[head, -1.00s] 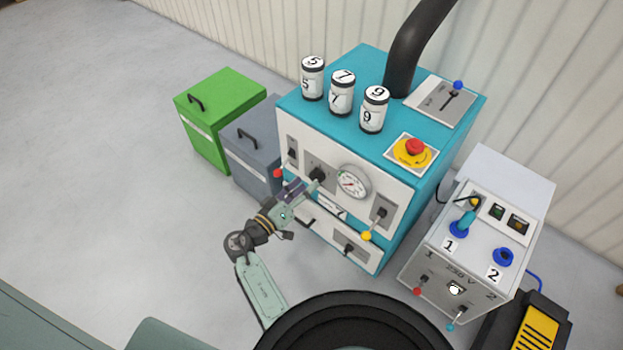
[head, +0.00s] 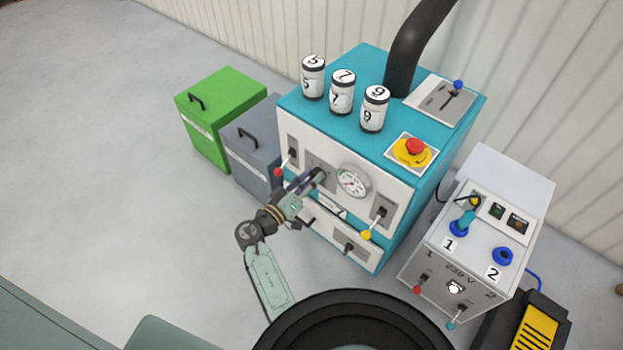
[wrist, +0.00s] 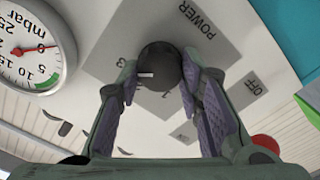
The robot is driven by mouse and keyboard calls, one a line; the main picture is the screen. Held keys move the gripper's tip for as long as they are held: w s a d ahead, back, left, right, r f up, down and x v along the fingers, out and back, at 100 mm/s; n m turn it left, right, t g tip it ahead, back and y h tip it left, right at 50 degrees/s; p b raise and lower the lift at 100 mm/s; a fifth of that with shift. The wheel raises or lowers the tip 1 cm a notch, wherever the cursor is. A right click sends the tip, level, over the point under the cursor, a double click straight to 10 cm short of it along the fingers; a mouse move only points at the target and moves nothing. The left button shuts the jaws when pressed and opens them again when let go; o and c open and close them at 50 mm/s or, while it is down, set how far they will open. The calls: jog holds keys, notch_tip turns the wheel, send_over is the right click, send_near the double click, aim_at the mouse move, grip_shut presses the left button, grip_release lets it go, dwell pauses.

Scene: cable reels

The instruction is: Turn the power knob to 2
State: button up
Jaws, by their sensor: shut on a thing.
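The power knob (wrist: 158,66) is black and round with a white pointer mark. The white mark lies toward the left of the knob in the wrist view. In the head view my gripper (head: 318,177) is at the front of the teal machine (head: 350,130) and hides the knob.
A round mbar gauge (head: 353,181) sits right beside the knob. A red-tipped lever (head: 280,171) is on its left, a yellow-tipped lever (head: 367,234) lower right. Numbered canisters (head: 342,93) and an emergency button (head: 413,148) are on top. Floor at left is clear.

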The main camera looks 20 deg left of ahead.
jog(key=c, duration=0.5)
jog(key=shift+n, duration=0.4)
jog(key=shift+f+n+p, duration=0.1)
jog(key=shift+n+p, duration=0.35)
jog(key=shift+n, duration=4.05)
jog(key=o, duration=1.2)
